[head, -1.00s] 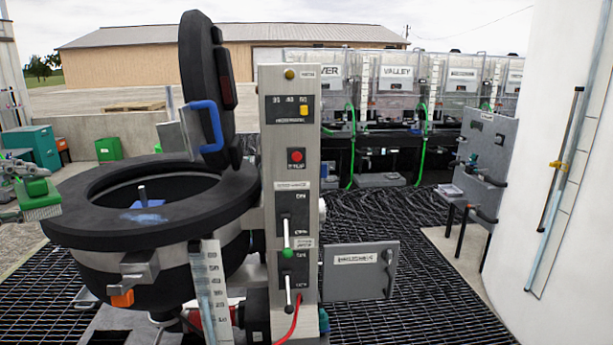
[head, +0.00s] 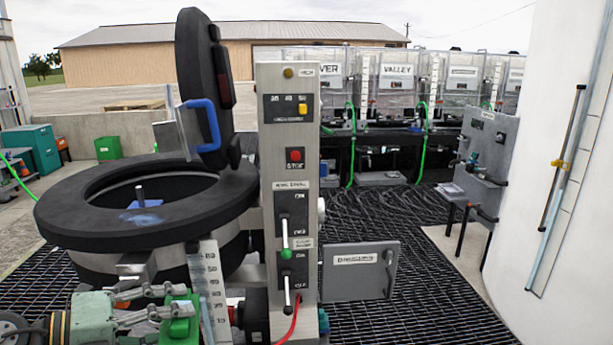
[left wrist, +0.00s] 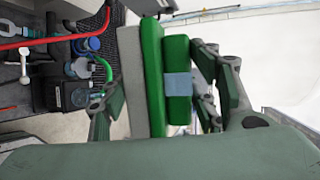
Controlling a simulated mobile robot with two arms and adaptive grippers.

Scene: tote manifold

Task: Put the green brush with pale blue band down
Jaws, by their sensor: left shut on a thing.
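The green brush (head: 181,323) is low in the head view, in front of the round black-rimmed vessel (head: 75,220) and left of the clear scale tube. My left gripper (head: 168,303) reaches in from the lower left and is shut on it. In the left wrist view the brush shows a green body (left wrist: 152,75), a pale blue band (left wrist: 178,85) and a pale grey bristle side (left wrist: 131,75), between the dark finger links. Its far end is hard to make out. My right gripper is not in view.
The vessel's lid (head: 205,90) stands open, with a blue handle. A grey control column (head: 289,130) with levers stands right of the vessel. A labelled grey panel (head: 360,275) stands beside it. Dark grating (head: 420,300) covers the floor at right.

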